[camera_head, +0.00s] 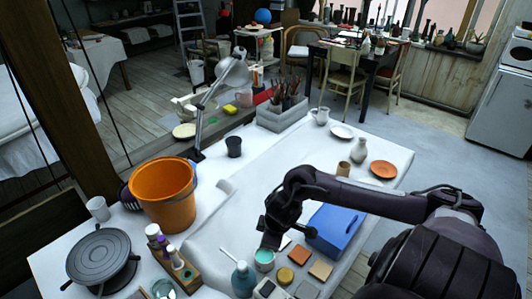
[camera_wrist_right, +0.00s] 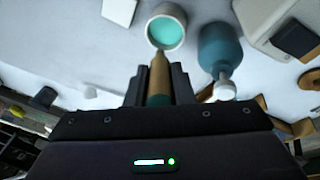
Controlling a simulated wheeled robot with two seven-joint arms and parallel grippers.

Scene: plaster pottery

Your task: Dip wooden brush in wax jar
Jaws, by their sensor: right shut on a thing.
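The wax jar (camera_head: 264,258) is a small white jar with teal content, standing on the white-covered table. It also shows at the top of the right wrist view (camera_wrist_right: 167,28). My right gripper (camera_head: 271,240) is just above and behind the jar, pointing down. It is shut on the wooden brush (camera_wrist_right: 158,78), a brown stick gripped between the two fingers. The brush's far end overlaps the near rim of the jar in the wrist view. I cannot tell whether it touches the wax. The brush is hidden in the head view. My left gripper is not in view.
A teal bottle (camera_head: 243,279) stands close beside the jar. Small coloured blocks (camera_head: 285,275) lie to its right, and a blue box (camera_head: 335,229) sits behind them. An orange bucket (camera_head: 163,195) and a lamp (camera_head: 213,95) stand to the left. The table's middle is mostly clear.

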